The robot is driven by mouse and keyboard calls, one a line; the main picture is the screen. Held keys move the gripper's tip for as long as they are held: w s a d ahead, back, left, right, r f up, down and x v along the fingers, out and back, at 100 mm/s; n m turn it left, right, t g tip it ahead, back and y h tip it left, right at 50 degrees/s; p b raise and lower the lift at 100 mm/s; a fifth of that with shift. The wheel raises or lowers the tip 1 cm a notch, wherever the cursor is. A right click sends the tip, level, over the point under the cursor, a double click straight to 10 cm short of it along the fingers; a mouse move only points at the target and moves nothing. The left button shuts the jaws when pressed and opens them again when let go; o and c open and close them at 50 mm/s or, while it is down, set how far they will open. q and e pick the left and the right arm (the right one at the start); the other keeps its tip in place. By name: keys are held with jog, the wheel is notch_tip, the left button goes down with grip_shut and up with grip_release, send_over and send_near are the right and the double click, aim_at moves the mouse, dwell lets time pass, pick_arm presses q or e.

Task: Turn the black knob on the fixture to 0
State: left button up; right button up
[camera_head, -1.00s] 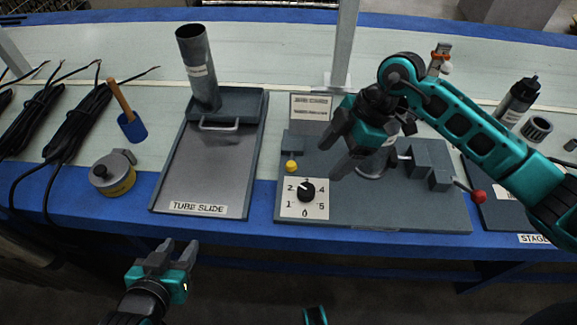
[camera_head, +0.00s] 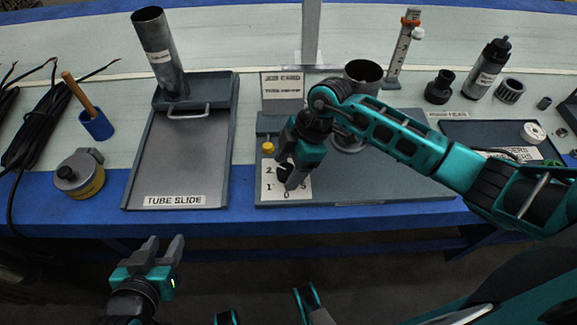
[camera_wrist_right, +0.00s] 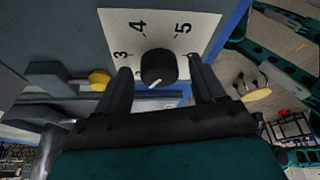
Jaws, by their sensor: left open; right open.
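The black knob (camera_wrist_right: 158,65) stands on a white dial plate (camera_wrist_right: 200,25) with printed numbers. In the right wrist view, its white pointer line slants toward the lower left, roughly on the side of the 2; the 0 is at the right. My right gripper (camera_wrist_right: 161,68) is open, with one finger on each side of the knob and visible gaps. In the head view, my right gripper (camera_head: 288,178) partly hides the knob and dial on the grey fixture (camera_head: 390,190). My left gripper (camera_head: 160,250) is open and empty, in front of the table edge.
A yellow button (camera_head: 268,148) and a sign (camera_head: 282,88) are close to the dial. The tube slide tray (camera_head: 175,170) stands left of the fixture. A round yellow-grey device (camera_head: 79,175) is farther left. Bottles and fittings stand at the back right.

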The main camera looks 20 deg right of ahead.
jog(key=c, duration=1.1)
jog(key=shift+o, duration=0.2)
